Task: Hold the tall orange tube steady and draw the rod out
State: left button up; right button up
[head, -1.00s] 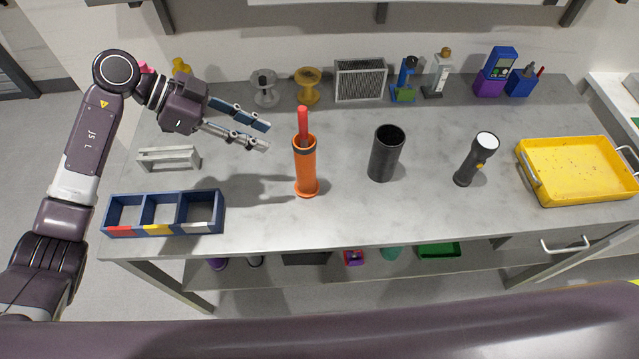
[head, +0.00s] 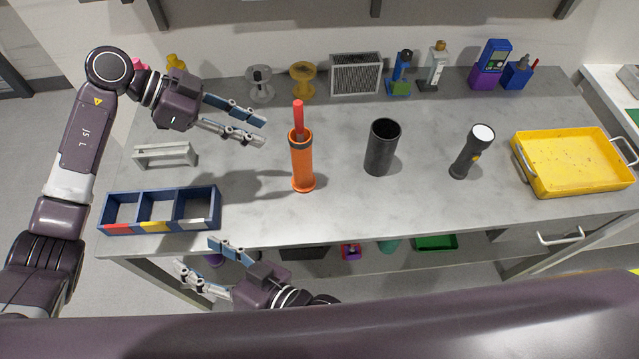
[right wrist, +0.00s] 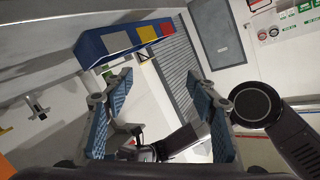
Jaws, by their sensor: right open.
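The tall orange tube (head: 302,168) stands upright on the grey bench, with a dark band near its top. The red rod (head: 298,118) sits in it and sticks up above the rim; its lower part is hidden inside. My left gripper (head: 259,131) is open and empty to the left of the tube, fingers pointing towards it without touching. My right gripper (head: 198,257) is low in front of the bench's front edge, open and empty, fingers pointing left, away from the tube. Its two fingers also show apart in the right wrist view (right wrist: 160,90).
A blue three-compartment bin (head: 160,227) lies at the front left, near a grey rack (head: 165,155). A black cup (head: 381,150), a flashlight (head: 471,152) and a yellow tray (head: 570,185) stand to the right. Several items line the back. Bench around the tube is clear.

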aim_at(307, 168)
jog(key=w+d+t, duration=0.1)
jog(key=w+d, duration=0.2)
jog(key=d, duration=0.1)
jog(key=w+d+f+t+h, duration=0.1)
jog(key=w+d+t, duration=0.1)
jog(key=d, duration=0.3)
jog(key=w+d+f+t+h, duration=0.1)
jog(key=w+d, duration=0.3)
jog(key=w, duration=0.1)
jog(key=shift+d+f, duration=0.25)
jog(key=shift+d, duration=0.05)
jog(key=w+d+t+h, duration=0.1)
jog(key=w+d, duration=0.1)
jog(key=d, duration=0.1)
jog(key=w+d+t+h, duration=0.1)
jog(key=d, duration=0.2)
jog(key=w+d+t, duration=0.1)
jog(key=w+d, duration=0.1)
jog(key=d, duration=0.1)
jog(key=shift+w+d+h, duration=0.3)
jog(key=shift+d+h, duration=0.05)
jog(key=shift+h, duration=0.05)
jog(key=x, duration=0.7)
jog(key=shift+w+r, duration=0.1)
jog(key=shift+w, duration=0.2)
pick_arm(q)
jog(key=shift+d, duration=0.1)
pick_arm(e)
jog(key=c, duration=1.3)
